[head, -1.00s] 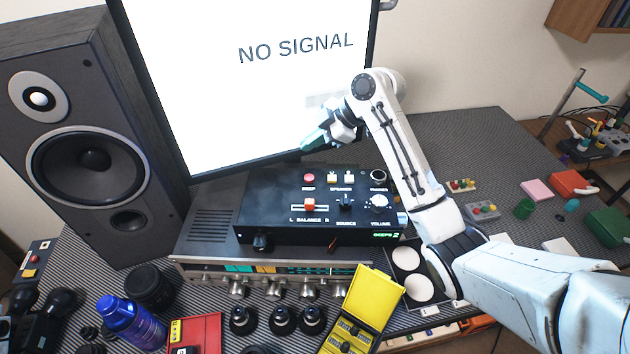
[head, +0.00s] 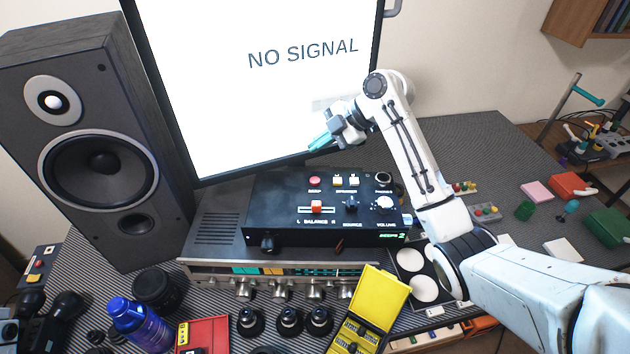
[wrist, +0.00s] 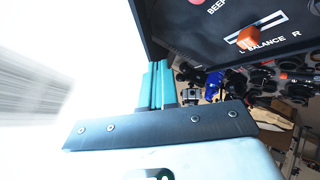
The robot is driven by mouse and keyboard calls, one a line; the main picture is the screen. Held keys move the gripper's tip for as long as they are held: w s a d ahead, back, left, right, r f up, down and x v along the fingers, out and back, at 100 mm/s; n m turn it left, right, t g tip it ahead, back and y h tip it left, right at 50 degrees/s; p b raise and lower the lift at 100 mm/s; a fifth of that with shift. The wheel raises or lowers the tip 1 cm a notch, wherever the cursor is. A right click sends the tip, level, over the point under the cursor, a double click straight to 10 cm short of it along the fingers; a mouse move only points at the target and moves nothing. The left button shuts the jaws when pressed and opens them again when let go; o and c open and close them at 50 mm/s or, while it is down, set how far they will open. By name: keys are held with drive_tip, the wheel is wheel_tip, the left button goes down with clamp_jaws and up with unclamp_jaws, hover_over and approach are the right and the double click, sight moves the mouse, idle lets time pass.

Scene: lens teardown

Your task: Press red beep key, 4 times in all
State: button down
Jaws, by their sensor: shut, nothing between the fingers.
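The black control box (head: 275,205) lies on a silver receiver. Its red round beep key (head: 315,180) is at the upper left of the panel, above the orange-red balance slider (head: 317,207). Green lettering at the box's lower right appears to read "BEEPS 2". My gripper (head: 318,144) has teal fingers, shut and empty, in the air above and behind the beep key, in front of the screen. In the wrist view the fingers (wrist: 160,85) are beside the box, and the beep key (wrist: 196,2) is cut by the top edge.
A large monitor (head: 250,110) reading "NO SIGNAL" stands close behind the gripper. A tall speaker (head: 90,140) stands at left. A yellow open case (head: 380,300), a blue bottle (head: 140,325) and black knobs crowd the front.

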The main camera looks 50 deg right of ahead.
sight(319, 181)
wheel_tip(319, 181, down, 8)
drive_tip(key=b, duration=0.5)
drive_tip(key=shift+f, duration=0.1)
idle(1.8)
drive_tip(key=shift+f+b, duration=0.35)
drive_tip(key=shift+f+b, duration=0.4)
drive_tip(key=shift+f, duration=0.05)
idle(0.6)
drive_tip(key=shift+r, duration=0.15)
drive_tip(key=shift+r+p, duration=0.5)
drive_tip(key=shift+r, duration=0.25)
drive_tip(key=shift+r+p, duration=1.5)
drive_tip(key=shift+r, duration=1)
idle(0.4)
